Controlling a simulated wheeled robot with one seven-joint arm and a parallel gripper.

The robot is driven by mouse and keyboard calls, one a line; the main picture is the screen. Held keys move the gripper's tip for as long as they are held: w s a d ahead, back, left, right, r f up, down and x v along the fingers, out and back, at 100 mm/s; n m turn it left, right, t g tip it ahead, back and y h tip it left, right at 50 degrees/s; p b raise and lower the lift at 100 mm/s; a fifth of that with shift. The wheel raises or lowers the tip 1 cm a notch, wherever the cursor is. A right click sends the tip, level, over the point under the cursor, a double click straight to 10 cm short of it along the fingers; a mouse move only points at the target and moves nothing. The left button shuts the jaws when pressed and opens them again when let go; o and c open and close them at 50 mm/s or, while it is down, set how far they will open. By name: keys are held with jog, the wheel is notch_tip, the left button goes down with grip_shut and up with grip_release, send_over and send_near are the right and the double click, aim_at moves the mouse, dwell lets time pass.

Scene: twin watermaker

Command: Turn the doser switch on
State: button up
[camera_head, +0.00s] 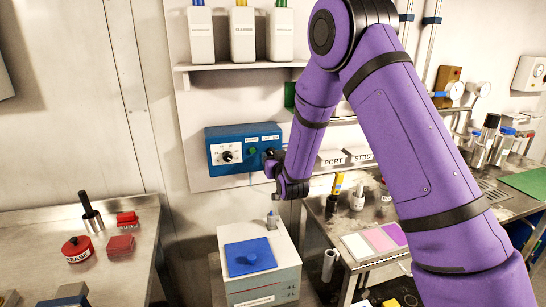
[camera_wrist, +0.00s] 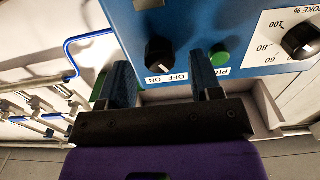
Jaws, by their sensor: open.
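The doser is a blue box (camera_head: 240,133) on the wall panel in the head view. Its black switch knob (camera_wrist: 160,53) shows in the wrist view, above an upside-down label with ON at left and OFF at right; which way it points is hard to tell. My gripper (camera_wrist: 162,70) is open, its two fingers apart with the knob between them in the picture. I cannot tell whether the fingers reach around it or touch it. In the head view my gripper (camera_head: 270,160) is at the box's right end and hides the switch there.
A green button (camera_wrist: 219,56) and a stroke dial (camera_wrist: 300,42) sit beside the switch. A shelf with bottles (camera_head: 242,66) is above the doser. Below stands a grey box with a blue lid (camera_head: 250,257). Metal benches (camera_head: 133,258) stand left and right.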

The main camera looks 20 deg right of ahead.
jog(key=shift+w, duration=0.85)
jog(key=shift+c, duration=0.2)
jog(key=c, duration=0.9)
jog(key=shift+m, duration=0.3)
jog(key=m, duration=1.1)
jog(key=shift+m, duration=0.3)
